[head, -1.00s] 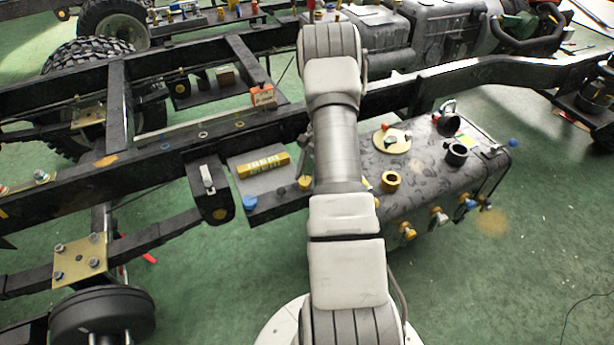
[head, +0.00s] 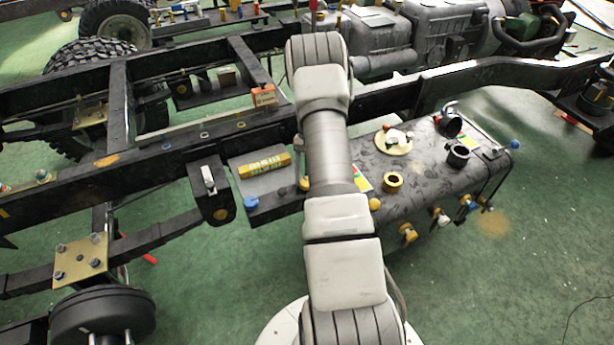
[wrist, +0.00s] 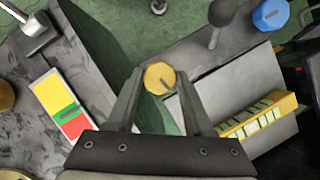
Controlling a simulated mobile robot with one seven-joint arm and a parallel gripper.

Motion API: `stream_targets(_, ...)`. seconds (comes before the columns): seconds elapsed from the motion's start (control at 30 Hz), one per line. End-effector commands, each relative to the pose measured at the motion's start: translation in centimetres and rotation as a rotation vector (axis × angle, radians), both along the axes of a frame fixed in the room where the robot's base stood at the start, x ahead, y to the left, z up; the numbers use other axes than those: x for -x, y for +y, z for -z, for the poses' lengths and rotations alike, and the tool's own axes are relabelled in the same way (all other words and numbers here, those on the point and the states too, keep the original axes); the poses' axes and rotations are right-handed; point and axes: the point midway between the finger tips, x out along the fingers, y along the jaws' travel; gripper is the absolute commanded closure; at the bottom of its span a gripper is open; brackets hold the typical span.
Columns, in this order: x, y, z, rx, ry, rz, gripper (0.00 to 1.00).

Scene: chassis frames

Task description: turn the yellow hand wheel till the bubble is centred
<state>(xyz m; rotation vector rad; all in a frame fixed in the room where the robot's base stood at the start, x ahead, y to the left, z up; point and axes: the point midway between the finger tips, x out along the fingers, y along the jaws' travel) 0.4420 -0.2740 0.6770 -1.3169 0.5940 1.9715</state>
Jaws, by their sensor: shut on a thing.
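The yellow hand wheel (wrist: 160,78) is a small round knob with a dark mark on its face. It sits between the fingertips of my gripper (wrist: 158,92), which is shut on it in the wrist view. In the head view only a bit of the wheel (head: 304,184) shows at the left edge of my arm, and the arm hides my gripper. A yellow level (wrist: 258,115) with greenish windows lies on a grey plate to the right of the wheel. The level also shows in the head view (head: 264,165). I cannot make out the bubble.
A blue knob (wrist: 271,14) and a dark ball-topped post (wrist: 220,14) stand beyond the wheel. A card with yellow, green and red fields (wrist: 61,104) lies on the dark tank (head: 425,175) to the left in the wrist view. Black frame rails (head: 90,210) run across the head view.

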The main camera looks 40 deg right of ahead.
Motion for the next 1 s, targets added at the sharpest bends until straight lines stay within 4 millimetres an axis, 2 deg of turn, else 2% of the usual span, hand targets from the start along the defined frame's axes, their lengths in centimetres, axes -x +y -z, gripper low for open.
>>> stream_targets(0.33,0.0,0.0,0.0,0.001,0.000,-0.001,1.00)
stream_targets(0.37,0.0,0.0,0.0,0.001,0.000,-0.001,0.45)
stream_targets(0.5,0.0,0.0,0.0,0.001,0.001,0.000,0.20)
stream_targets(0.83,-0.1,-0.1,-0.2,0.001,-0.001,0.000,0.18)
stream_targets(1.0,-0.6,-0.6,-2.0,0.002,-0.003,0.000,0.18)
